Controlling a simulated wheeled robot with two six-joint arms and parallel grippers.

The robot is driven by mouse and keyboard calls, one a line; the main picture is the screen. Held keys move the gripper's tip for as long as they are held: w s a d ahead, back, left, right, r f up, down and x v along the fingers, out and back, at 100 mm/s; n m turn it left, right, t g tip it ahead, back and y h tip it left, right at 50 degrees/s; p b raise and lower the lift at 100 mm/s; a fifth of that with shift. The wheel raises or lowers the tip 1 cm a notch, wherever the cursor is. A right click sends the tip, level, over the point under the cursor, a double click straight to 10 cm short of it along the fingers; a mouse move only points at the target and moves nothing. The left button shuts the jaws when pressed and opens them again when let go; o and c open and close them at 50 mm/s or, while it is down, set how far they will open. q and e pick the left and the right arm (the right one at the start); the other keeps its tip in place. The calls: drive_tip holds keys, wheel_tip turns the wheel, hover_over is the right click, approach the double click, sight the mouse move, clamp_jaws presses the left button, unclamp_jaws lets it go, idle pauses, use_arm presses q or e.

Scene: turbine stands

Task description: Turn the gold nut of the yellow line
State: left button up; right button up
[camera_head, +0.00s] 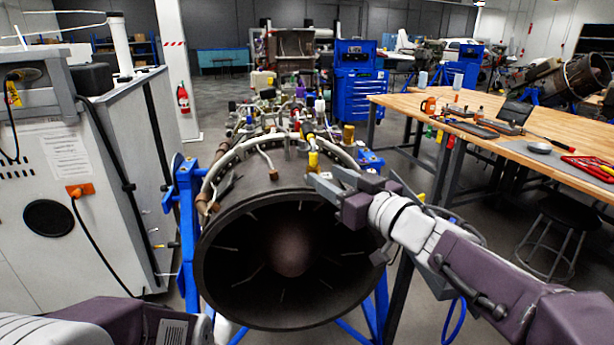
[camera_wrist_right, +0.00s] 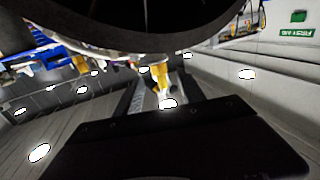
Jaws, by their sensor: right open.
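The turbine (camera_head: 225,240) stands with its dark round mouth facing me. A yellow line with a gold fitting (camera_head: 313,161) rises upright from the top of its front rim. My right gripper (camera_head: 325,176) is open, with its grey fingertips just below and right of the fitting. In the right wrist view, the gold fitting (camera_wrist_right: 158,74) shows between the far ends of the two fingers (camera_wrist_right: 160,88). I cannot tell whether either finger touches it, and the nut's outline is too small to make out. My left gripper is out of view; only part of that arm shows.
Several pipes and fittings (camera_head: 275,115) crowd the turbine's top behind the yellow line. A blue stand (camera_head: 187,230) holds the turbine. A grey cabinet (camera_head: 110,190) is at left, and a wooden workbench (camera_head: 420,105) with tools is at right.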

sight(309, 166)
drive_tip(key=x, duration=0.8)
drive_tip(key=shift+w+a, duration=0.2)
drive_tip(key=shift+w, duration=0.15)
drive_tip(key=shift+f+b, duration=0.1)
drive_tip(key=shift+b, duration=0.3)
clamp_jaws()
